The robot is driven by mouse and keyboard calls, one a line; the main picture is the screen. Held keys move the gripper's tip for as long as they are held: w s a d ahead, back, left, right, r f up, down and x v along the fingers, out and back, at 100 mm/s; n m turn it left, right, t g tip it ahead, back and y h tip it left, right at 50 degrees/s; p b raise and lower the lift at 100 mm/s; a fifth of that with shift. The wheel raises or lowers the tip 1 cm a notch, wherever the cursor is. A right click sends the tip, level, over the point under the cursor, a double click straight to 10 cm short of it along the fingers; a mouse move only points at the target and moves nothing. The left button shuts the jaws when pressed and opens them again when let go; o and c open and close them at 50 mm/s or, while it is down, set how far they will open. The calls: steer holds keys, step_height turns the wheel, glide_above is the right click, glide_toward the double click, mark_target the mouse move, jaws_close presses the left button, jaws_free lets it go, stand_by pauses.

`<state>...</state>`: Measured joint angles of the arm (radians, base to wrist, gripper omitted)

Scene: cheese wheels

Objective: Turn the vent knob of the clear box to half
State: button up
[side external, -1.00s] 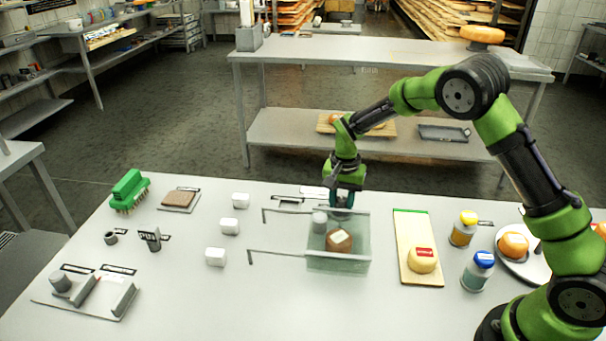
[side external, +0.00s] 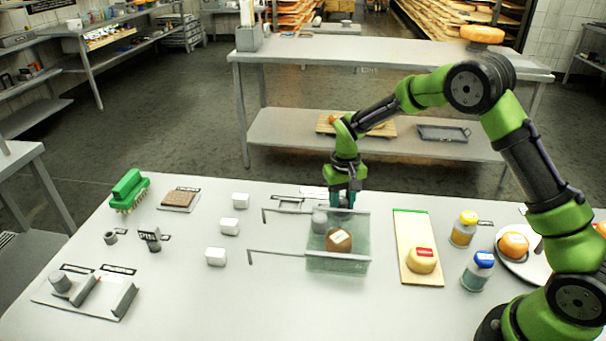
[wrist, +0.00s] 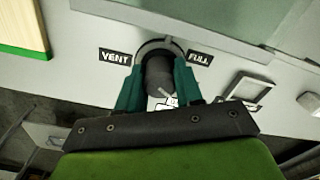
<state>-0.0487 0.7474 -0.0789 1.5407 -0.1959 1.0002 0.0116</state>
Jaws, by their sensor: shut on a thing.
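The clear box (side external: 358,262) stands on the table with a brown cheese wheel (side external: 338,240) and a small grey cylinder (side external: 320,222) in it. My gripper (side external: 342,204) is at the box's far side, pointing down. In the wrist view its two teal fingers (wrist: 157,88) are shut on the dark round vent knob (wrist: 158,72), one on each side. A light line shows on the knob, pointing toward the lower right. A VENT label (wrist: 115,57) is left of the knob and a FULL label (wrist: 199,58) right. Another label below is partly hidden by my gripper.
Two thin rods (side external: 278,252) reach left from the box. White blocks (side external: 229,226) stand to the left. A wooden board (side external: 408,225) with a yellow cheese (side external: 422,260) and two jars (side external: 464,230) are to the right. The table front is clear.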

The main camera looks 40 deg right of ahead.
mark_target(344, 201)
steer(key=shift+r, duration=0.1)
stand_by(0.3)
steer(key=o, duration=1)
steer(key=shift+o, duration=0.2)
step_height(344, 201, up, 17)
steer(key=s+a+r+t, duration=0.1)
steer(key=s+r+t, duration=0.1)
steer(key=s, duration=0.6)
steer(key=s+a+r+t+y, duration=0.1)
steer(key=s+r+t, duration=0.1)
steer(key=s, duration=0.6)
steer(key=s+a+r+t+y, duration=0.1)
steer(key=s+r+t, duration=0.1)
steer(key=s, duration=0.6)
steer(key=shift+s+a+t, duration=0.3)
steer(key=shift+s+t, duration=0.05)
steer(key=shift+t, duration=0.25)
